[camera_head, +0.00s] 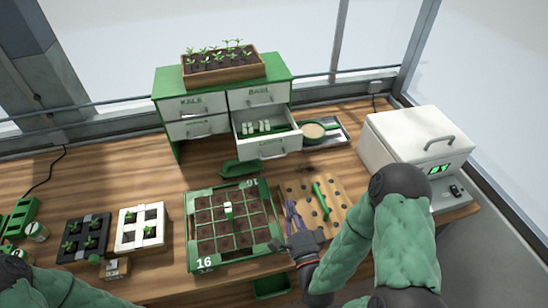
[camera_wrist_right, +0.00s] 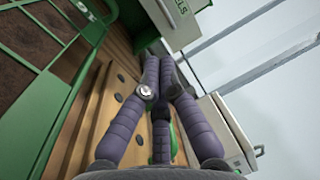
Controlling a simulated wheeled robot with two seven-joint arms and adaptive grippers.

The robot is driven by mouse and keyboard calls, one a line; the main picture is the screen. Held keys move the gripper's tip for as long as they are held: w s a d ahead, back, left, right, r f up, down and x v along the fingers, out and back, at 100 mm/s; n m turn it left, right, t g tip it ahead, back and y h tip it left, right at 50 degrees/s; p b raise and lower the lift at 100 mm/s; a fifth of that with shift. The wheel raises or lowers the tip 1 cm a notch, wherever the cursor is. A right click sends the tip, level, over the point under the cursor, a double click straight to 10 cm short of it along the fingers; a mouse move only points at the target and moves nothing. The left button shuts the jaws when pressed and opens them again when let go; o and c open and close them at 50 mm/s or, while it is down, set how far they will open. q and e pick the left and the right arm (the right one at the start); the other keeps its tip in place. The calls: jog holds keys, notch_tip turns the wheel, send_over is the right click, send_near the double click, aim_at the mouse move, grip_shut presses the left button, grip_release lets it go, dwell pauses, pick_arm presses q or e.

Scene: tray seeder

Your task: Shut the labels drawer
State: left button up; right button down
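The labels drawer (camera_head: 272,145) is the lower right drawer of the green and white cabinet (camera_head: 165,108). It is pulled out, with small white and green items visible inside. Its white front with the letters "ELS" shows at the top of the right wrist view (camera_wrist_right: 178,24). My right gripper (camera_head: 292,208) is above the work table, in front of the drawer and apart from it. Its purple-grey fingers converge at the tips in the wrist view (camera_wrist_right: 158,58), with nothing seen between them. My left arm shows at the lower left, but its gripper is out of view.
A seed tray in a green frame (camera_head: 190,232) and a pegboard (camera_head: 335,190) with a green tool lie before the cabinet. A green scoop (camera_head: 240,168) and a bowl (camera_head: 313,132) sit near the drawer. A white machine (camera_head: 395,140) stands right. Seedlings (camera_head: 222,72) top the cabinet.

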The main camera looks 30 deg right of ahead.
jog(key=w, duration=0.1)
send_near(266, 133)
jog(key=v, duration=0.4)
jog(key=shift+s+r, duration=0.3)
jog(key=shift+r, duration=0.05)
jog(key=shift+w, duration=0.1)
jog(key=f+b+x, duration=0.1)
jog(key=b+x, duration=0.1)
jog(key=x, duration=0.3)
jog(key=f+b+x, duration=0.1)
jog(key=b+x, duration=0.2)
jog(key=x, duration=0.1)
jog(key=f+b+x, duration=0.1)
jog(key=b+x, duration=0.1)
jog(key=x, duration=0.3)
jog(key=shift+w+d+r, duration=0.1)
jog(key=shift+w+d, duration=0.15)
jog(key=shift+w, duration=0.3)
jog(key=shift+w+d+r+b, duration=0.1)
jog(key=shift+w+d+b, duration=0.05)
jog(key=shift+w+b, duration=0.25)
jog(key=shift+r, duration=0.15)
jog(key=shift+r, duration=0.1)
